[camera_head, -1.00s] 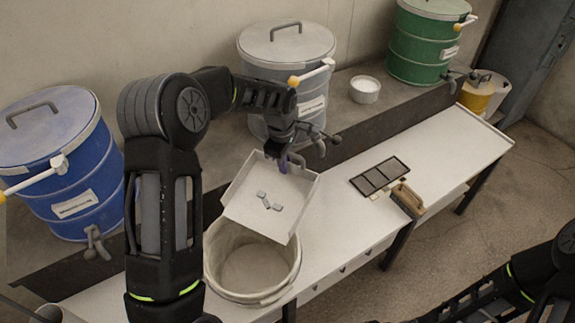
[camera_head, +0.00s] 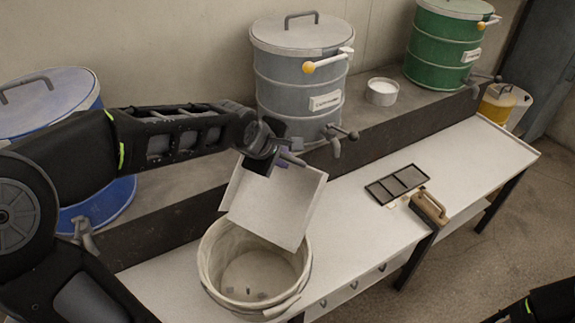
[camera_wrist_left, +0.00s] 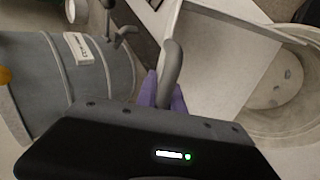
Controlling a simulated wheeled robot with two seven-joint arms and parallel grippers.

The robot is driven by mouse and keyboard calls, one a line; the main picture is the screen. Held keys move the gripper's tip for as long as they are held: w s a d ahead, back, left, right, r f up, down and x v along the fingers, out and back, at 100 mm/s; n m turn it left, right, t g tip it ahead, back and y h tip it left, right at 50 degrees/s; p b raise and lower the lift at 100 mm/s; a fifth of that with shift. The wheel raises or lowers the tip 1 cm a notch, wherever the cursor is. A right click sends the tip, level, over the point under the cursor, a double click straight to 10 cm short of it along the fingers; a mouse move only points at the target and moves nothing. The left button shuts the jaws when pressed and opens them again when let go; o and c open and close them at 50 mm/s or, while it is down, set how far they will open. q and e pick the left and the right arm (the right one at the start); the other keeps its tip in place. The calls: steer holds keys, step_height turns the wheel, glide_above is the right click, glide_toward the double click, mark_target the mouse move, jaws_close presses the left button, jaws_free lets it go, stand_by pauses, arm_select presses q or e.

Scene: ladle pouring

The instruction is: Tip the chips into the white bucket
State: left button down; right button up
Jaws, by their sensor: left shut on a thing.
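The white bucket (camera_head: 208,262) stands at the near left end of the white table. Several small grey chips (camera_head: 247,293) lie on its floor; they also show in the left wrist view (camera_wrist_left: 287,74). A white tray (camera_head: 275,200) is steeply tilted over the bucket, its low edge above the bucket's opening, and its visible surface is empty. My left gripper (camera_head: 287,160) is above the tray. In the left wrist view, its purple fingertips (camera_wrist_left: 163,90) are shut on the tray's grey handle (camera_wrist_left: 173,65). My right gripper is out of view.
Blue, grey (camera_head: 300,75) and green (camera_head: 440,45) drums stand on the ledge behind, with a small white tub (camera_head: 382,92). A dark framed panel (camera_head: 397,184) and a wooden-handled tool (camera_head: 430,208) lie on the table (camera_head: 350,220). The table's right part is clear.

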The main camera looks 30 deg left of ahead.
arm_select(q)
steer(key=s+r+t+b, duration=0.1)
steer(key=b, duration=0.1)
steer(key=s+t+b, duration=0.1)
steer(key=s, duration=0.1)
steer(key=s+r+t+b, duration=0.1)
steer(key=b, duration=0.1)
steer(key=shift+s+a+r+b, duration=0.2)
steer(key=shift+s+r+b, duration=0.1)
steer(key=shift+r, duration=0.15)
stand_by(0.9)
step_height(320, 180, up, 4)
steer(key=p, duration=0.2)
steer(key=shift+p, duration=0.3)
